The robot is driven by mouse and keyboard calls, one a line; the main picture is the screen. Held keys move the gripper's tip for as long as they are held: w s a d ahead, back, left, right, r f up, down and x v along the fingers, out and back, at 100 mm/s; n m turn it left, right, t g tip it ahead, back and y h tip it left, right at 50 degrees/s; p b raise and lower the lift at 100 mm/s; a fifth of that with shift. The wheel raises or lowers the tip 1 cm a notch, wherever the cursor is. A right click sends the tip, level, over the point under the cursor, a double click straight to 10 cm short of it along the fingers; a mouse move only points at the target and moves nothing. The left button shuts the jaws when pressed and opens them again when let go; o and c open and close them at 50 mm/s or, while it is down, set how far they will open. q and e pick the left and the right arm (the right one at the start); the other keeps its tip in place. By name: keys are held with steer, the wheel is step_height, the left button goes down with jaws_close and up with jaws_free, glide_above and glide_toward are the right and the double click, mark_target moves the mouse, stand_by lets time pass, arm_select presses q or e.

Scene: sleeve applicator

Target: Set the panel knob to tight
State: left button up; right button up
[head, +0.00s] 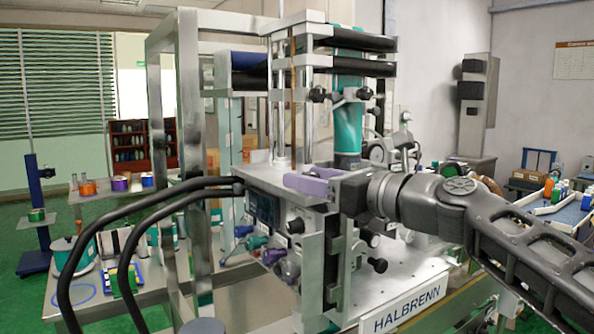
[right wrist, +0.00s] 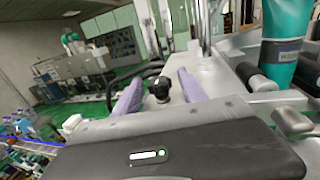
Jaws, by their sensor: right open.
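The sleeve applicator (head: 340,130) is a metal-framed machine in the middle of the head view. Its front panel (head: 262,207) carries a dark display and small controls. My right gripper (head: 306,185) reaches in from the right at the panel's upper edge, with its purple fingers pointing left. In the right wrist view, a black knob (right wrist: 162,89) shows between the two spread purple fingers (right wrist: 159,92); both fingers look apart from it. The knob's setting and any "tight" mark cannot be read. My left gripper is not in view.
Two black hoses (head: 130,215) loop in front of the machine on the left. Coloured handles (head: 272,256) stick out below the panel. A teal cylinder (head: 348,125) stands above my right gripper. A side table (head: 110,285) holds pots and parts at left.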

steer(key=shift+p+x, duration=0.35)
steer(key=shift+x, duration=1.25)
steer(key=shift+c, duration=0.3)
jaws_close()
